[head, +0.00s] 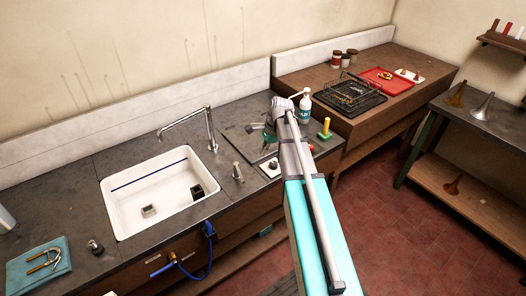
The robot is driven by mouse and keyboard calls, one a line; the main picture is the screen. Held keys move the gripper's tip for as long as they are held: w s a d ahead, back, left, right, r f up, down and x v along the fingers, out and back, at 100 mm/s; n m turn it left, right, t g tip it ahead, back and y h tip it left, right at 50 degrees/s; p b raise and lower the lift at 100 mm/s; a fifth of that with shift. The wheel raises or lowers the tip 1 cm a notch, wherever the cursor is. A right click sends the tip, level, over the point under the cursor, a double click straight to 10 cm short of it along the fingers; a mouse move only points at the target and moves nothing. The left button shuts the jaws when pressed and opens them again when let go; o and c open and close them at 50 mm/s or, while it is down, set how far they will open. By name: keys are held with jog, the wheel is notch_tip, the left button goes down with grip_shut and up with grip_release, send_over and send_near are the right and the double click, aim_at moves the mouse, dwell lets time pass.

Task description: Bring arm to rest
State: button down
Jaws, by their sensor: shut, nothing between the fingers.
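My arm reaches from the bottom of the head view over the dark counter, its upper end beside a white pump bottle with a green label (305,107). My gripper (267,137) shows small and partly hidden at the far end of the arm, over the counter to the right of the sink. It is shut and I see nothing held in it. Whether it touches the counter I cannot tell.
A white sink (160,190) with a tall tap (211,130) is left of the arm. A wire rack (352,88) and red tray (390,80) are on the wooden bench behind. Red floor (400,220) is open at right.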

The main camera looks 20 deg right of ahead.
dwell(0.3)
jog(key=s+a+f+n+h+b, duration=0.2)
jog(key=s+a+n, duration=0.4)
jog(key=s+n, duration=0.2)
jog(key=s+a+f+n+h+b, duration=0.2)
jog(key=s+a+n, duration=0.4)
jog(key=s+n, duration=0.3)
jog(key=shift+s+f, duration=0.2)
jog(key=shift+f, duration=0.35)
dwell(0.4)
